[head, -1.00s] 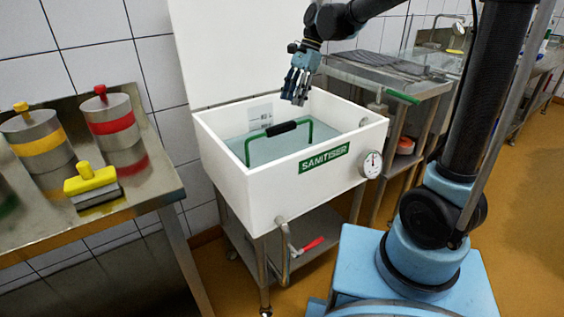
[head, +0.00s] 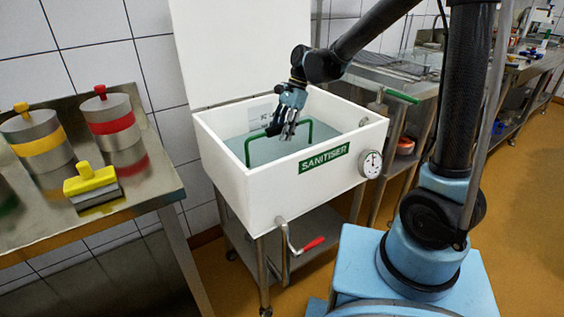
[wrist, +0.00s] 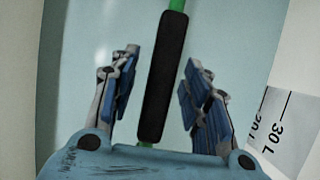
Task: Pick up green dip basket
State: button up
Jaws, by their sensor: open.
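The green dip basket's handle (head: 310,130) rises from the liquid in the white sanitiser tank (head: 235,170). The rest of the basket is hidden under the liquid. In the wrist view its black grip (wrist: 163,80) runs lengthwise between my fingers, with green bar at both ends. My gripper (head: 285,134) is over the tank at the handle and covers most of the black grip in the head view. In the wrist view my gripper (wrist: 158,95) is open, with a gap on each side of the grip. The fingers do not visibly touch it.
The tank's raised white lid (head: 240,50) stands behind it. A steel table (head: 150,190) at left holds banded moulds (head: 110,120) and a yellow-handled brush (head: 92,182). A red-handled drain lever (head: 312,244) is below the tank. A steel bench (head: 400,85) stands at right.

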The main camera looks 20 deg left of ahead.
jog(key=shift+s+a+f, duration=0.1)
jog(key=shift+s+f, duration=0.05)
jog(key=shift+f, duration=0.3)
grip_shut()
jog(key=shift+r, duration=0.1)
